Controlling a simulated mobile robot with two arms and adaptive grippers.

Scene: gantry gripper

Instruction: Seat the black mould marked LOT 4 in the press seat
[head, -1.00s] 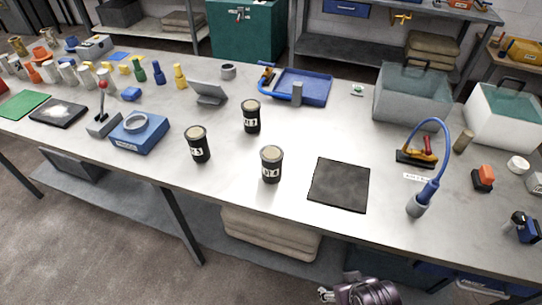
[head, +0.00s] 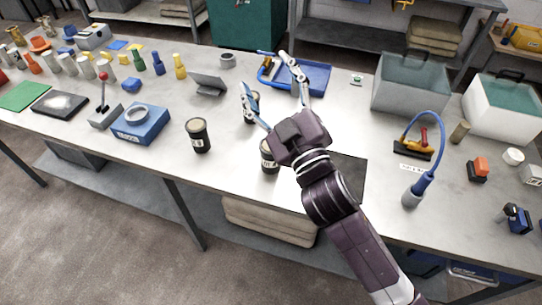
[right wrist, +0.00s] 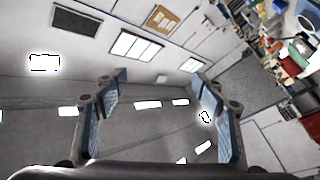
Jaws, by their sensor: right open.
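The black mould with the label ending in 4 (head: 268,158) stands upright on the bench, its right side hidden behind my right arm. A similar black mould (head: 199,136) with a label ending in 3 stands to its left. Another black mould (head: 252,104) stands behind, partly covered by a finger. The press seat appears to be the grey ring on the blue block (head: 139,120), with nothing in it. My right gripper (head: 264,71) is open and empty above the bench; the right wrist view also shows its fingers (right wrist: 162,76) apart. My left gripper is out of view.
A black mat (head: 347,176) lies partly under my arm. A lever box (head: 104,116) stands left of the blue block, and a grey stand (head: 208,84) behind. A blue tray (head: 315,74) lies behind my gripper. Bare bench lies between the block and moulds.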

